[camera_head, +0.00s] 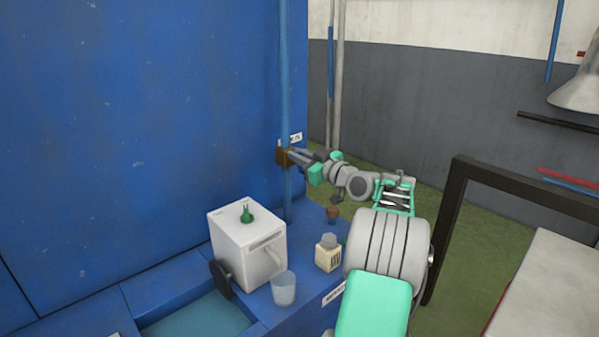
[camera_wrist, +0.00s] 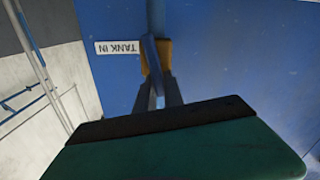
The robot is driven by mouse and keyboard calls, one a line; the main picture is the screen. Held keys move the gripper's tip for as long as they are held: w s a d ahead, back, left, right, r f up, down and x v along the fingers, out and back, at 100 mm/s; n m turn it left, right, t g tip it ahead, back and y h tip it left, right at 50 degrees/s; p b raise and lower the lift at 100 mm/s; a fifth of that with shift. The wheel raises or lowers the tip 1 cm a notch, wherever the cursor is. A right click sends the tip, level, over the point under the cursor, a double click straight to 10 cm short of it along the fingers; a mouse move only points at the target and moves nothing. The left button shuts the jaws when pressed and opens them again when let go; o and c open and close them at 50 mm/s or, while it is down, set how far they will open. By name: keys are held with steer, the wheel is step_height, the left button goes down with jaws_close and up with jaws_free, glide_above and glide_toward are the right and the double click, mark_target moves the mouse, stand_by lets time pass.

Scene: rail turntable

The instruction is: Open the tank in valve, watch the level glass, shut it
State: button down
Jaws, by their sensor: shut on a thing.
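The tank in valve (camera_head: 283,156) is a small brown-orange body on a vertical blue pipe (camera_head: 286,80) against the blue wall. In the wrist view its orange body (camera_wrist: 165,54) shows behind my fingers, next to a white label (camera_wrist: 118,47) reading TANK IN, upside down. My gripper (camera_head: 291,157) reaches it from the right and is shut at the valve. In the wrist view, my gripper (camera_wrist: 157,75) has its two fingers converging on a blue-grey piece in front of the orange body, which looks like the valve lever. The fingers partly hide it. I cannot make out a level glass.
Below, a blue ledge holds a white box (camera_head: 245,250) with a green figure, a clear cup (camera_head: 284,289), a small cream bottle (camera_head: 328,255) and a brown pot (camera_head: 332,214). A basin (camera_head: 200,320) lies front left. A dark frame (camera_head: 455,210) stands right.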

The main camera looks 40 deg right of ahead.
steer(key=b, duration=0.1)
steer(key=f+n+b, duration=0.1)
steer(key=b, duration=0.1)
steer(key=shift+a+n, duration=0.2)
steer(key=shift+n, duration=0.1)
steer(key=shift+a+r+n+b, duration=0.15)
steer(key=shift+n+b, duration=0.35)
steer(key=shift+b, duration=0.6)
steer(key=shift+r, duration=0.25)
steer(key=c, duration=1.5)
jaws_free()
steer(key=shift+o, duration=0.2)
steer(key=s, duration=0.8)
steer(key=shift+b, duration=0.3)
